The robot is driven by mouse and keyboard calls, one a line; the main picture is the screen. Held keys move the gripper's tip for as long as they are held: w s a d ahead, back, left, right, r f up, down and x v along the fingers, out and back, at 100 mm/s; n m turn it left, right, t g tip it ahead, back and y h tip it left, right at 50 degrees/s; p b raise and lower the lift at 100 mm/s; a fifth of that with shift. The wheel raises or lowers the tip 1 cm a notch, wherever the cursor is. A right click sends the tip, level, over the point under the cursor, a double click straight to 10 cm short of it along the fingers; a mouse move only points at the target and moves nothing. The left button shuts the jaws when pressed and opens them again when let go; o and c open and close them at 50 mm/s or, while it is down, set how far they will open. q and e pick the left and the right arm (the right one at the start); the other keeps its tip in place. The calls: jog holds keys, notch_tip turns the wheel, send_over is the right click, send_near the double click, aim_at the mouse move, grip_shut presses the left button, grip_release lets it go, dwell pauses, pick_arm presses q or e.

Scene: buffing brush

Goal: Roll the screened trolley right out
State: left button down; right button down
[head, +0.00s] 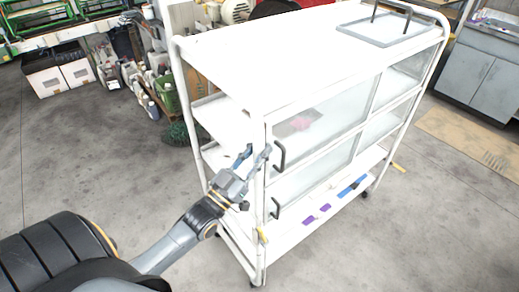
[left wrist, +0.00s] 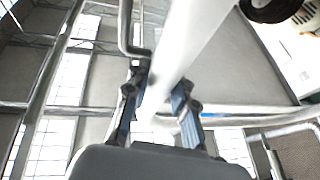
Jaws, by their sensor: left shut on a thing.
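The screened trolley (head: 270,62) is a white frame on casters with clear side panels, standing upright in the middle of the head view. My left gripper (head: 254,159) reaches it from the left at its near corner. In the left wrist view, the fingers of my left gripper (left wrist: 161,84) sit on either side of a white post (left wrist: 190,42) of the trolley and are shut on it. Two dark handles, an upper one (head: 280,155) and a lower one (head: 275,208), are on the trolley's panels, just right of the gripper. My right gripper is not in view.
Purple pieces (head: 324,208) and a blue piece (head: 347,190) lie on the trolley's bottom shelf. A framed panel (head: 350,29) lies on its top. Boxes (head: 42,83) and bottles stand behind left. A grey cabinet (head: 478,80) stands right. The floor in front is clear.

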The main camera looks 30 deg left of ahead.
pick_arm(q)
jog(key=c, duration=1.2)
grip_release()
jog(key=shift+o, duration=0.5)
jog(key=shift+w, duration=0.1)
jog(key=v, duration=1.2)
